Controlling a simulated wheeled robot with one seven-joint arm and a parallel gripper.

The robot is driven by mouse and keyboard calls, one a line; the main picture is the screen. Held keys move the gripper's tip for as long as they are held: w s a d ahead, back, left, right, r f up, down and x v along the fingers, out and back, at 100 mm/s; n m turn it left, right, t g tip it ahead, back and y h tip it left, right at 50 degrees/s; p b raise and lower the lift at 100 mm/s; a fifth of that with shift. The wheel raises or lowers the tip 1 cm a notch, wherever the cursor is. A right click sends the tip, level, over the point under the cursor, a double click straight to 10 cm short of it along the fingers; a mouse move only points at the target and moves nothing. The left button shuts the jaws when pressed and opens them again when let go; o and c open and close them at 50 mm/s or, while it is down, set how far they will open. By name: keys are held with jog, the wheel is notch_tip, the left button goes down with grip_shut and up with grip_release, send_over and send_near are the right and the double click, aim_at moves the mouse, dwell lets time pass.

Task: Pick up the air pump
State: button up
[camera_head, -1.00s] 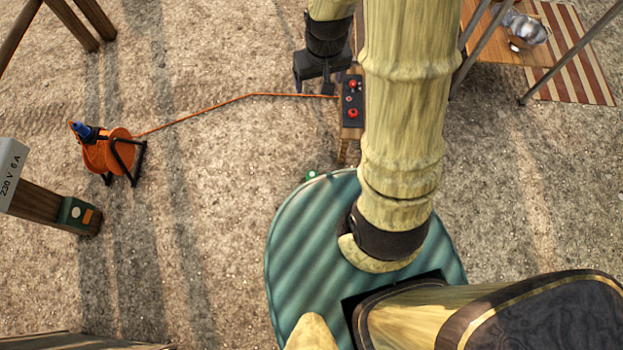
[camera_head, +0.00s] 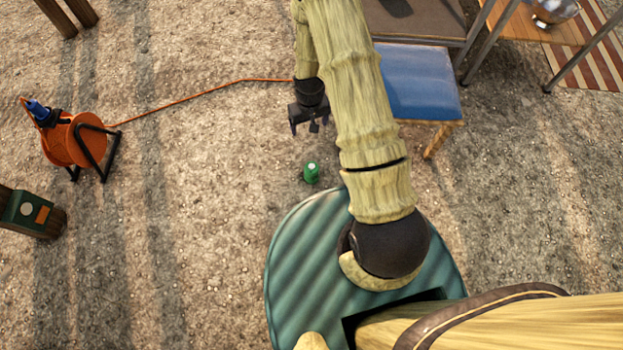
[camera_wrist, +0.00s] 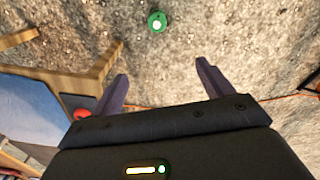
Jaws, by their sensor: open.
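A small green cylinder with a pale top, which looks like the air pump (camera_head: 311,172), stands on the gravelly ground just beyond the teal round base. It also shows in the wrist view (camera_wrist: 157,22), ahead of the fingers and roughly between them. My gripper (camera_head: 307,127) is open and empty, above and slightly beyond the pump in the head view. In the wrist view its two fingers (camera_wrist: 162,72) are spread apart with nothing between them, and the pump is clear of both.
A blue-topped wooden stool (camera_head: 420,85) stands right of my arm; it fills the left of the wrist view (camera_wrist: 35,105), beside a red knob (camera_wrist: 82,114). An orange cable (camera_head: 200,93) runs to an orange reel (camera_head: 72,140). Open ground lies left of the pump.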

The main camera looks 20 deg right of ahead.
jog(key=b, duration=0.6)
send_over(310, 169)
notch_tip(310, 169, down, 16)
jog(key=shift+f, duration=0.25)
notch_tip(310, 169, down, 12)
jog(key=b, duration=0.7)
jog(key=shift+f, duration=0.1)
jog(key=shift+f, duration=0.1)
jog(key=f+b, duration=0.2)
jog(key=b, duration=0.1)
jog(key=f+b, duration=0.1)
jog(key=f, duration=0.1)
jog(key=shift+w+d, duration=0.3)
jog(key=shift+d, duration=0.1)
jog(key=shift+f+b, duration=0.4)
jog(key=shift+f, duration=0.15)
jog(key=shift+r, duration=0.1)
